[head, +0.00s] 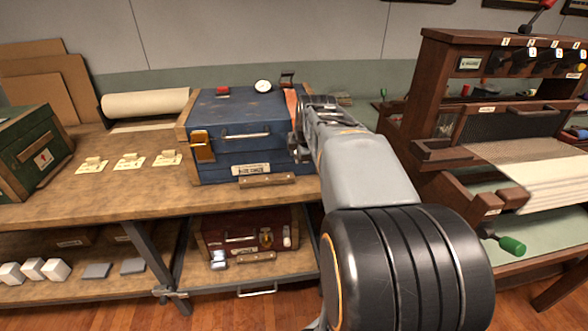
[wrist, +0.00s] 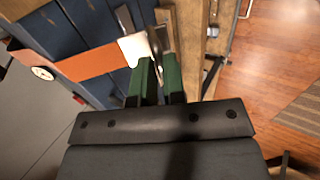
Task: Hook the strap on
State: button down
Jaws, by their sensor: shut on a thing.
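The blue chest (head: 232,112) with wooden edges stands on the workbench. An orange strap (head: 291,100) lies over its lid near the right side. In the wrist view the strap (wrist: 95,62) crosses the blue boards and ends in a pale end piece with metal parts (wrist: 134,48). My gripper (wrist: 160,75), with green fingers, is shut on the strap's end at the chest's edge. In the head view my gripper (head: 298,143) is at the chest's front right, largely hidden by my arm. Whether the end touches a catch cannot be told.
A brass clasp (head: 203,148) sits at the chest's front left. A dial (head: 262,86) is on top. A green crate (head: 32,150) and paper tags (head: 129,161) lie left. A dark red case (head: 250,228) is on the shelf below. A loom (head: 490,110) stands close on the right.

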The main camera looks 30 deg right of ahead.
jog(key=f+t+b, duration=0.1)
jog(key=f+b, duration=0.1)
jog(key=b, duration=0.2)
jog(key=w+f+t+h+b, duration=0.1)
jog(key=b, duration=0.2)
jog(key=w+d+f+t+h+b, duration=0.1)
jog(key=f+b, duration=0.1)
jog(key=b, duration=0.2)
jog(key=shift+f+t+b, duration=0.35)
jog(key=shift+t, duration=0.05)
jog(key=shift+w+d+f+t+b, duration=0.3)
jog(key=shift+w+b, duration=0.25)
jog(key=shift+b, duration=0.35)
jog(key=shift+w+d+f+t+b, duration=0.15)
jog(key=shift+w+f+b, duration=0.3)
jog(key=shift+b, duration=0.45)
jog(key=shift+w+d+f+t+b, duration=0.25)
jog(key=shift+w+b, duration=0.35)
jog(key=shift+b, duration=0.3)
jog(key=c, duration=1.2)
grip_release()
jog(key=shift+w+d+h, duration=0.1)
jog(key=shift+h, duration=0.2)
jog(key=shift+r, duration=0.1)
